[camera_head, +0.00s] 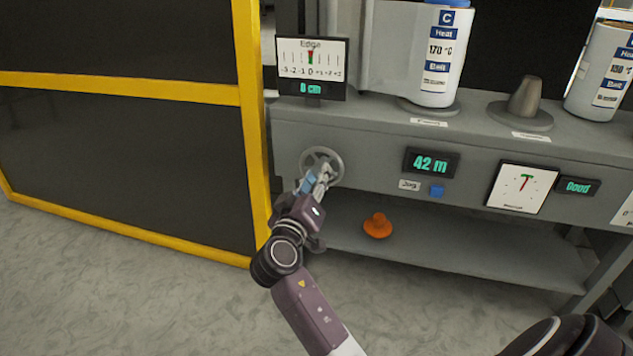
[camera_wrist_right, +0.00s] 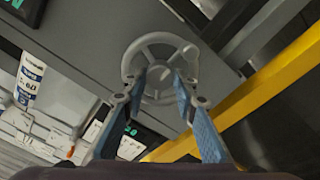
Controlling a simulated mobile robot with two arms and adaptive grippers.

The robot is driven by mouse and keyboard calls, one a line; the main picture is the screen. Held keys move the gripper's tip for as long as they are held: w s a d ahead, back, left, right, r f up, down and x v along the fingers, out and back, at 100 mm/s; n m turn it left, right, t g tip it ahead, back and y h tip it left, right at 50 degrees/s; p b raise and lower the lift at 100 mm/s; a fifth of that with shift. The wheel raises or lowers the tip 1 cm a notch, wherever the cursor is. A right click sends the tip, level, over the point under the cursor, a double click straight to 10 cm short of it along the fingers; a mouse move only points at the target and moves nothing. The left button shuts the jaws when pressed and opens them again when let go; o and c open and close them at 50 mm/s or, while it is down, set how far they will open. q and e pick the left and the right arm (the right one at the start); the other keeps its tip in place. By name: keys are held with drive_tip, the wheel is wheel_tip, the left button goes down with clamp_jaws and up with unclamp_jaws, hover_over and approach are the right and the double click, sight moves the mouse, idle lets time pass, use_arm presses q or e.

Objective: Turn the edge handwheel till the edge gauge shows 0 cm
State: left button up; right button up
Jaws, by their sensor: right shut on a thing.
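The edge handwheel (camera_head: 323,164) is a grey spoked wheel on the front of the grey machine, below the edge gauge. My right gripper (camera_head: 322,178) reaches up to it, and its fingers are shut on the wheel. In the right wrist view the handwheel (camera_wrist_right: 160,62) lies ahead, with the blue-padded fingers (camera_wrist_right: 161,88) at its lower part, around the hub area. The edge gauge (camera_head: 311,66) shows a red pointer at the 0 mark, and its green display reads 0 cm. My left gripper is not in view.
A yellow-framed dark panel (camera_head: 125,110) stands close to the left of the wheel. To the right are a 42 m display (camera_head: 431,163), a blue button (camera_head: 437,191) and a dial (camera_head: 521,188). An orange object (camera_head: 377,225) lies on the lower shelf. White labelled rolls stand on top.

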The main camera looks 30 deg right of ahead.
idle(0.4)
drive_tip(key=o, duration=1.2)
drive_tip(key=shift+c, duration=0.2)
drive_tip(key=v, duration=0.7)
drive_tip(key=shift+s+a, duration=0.2)
drive_tip(key=shift+w, duration=0.1)
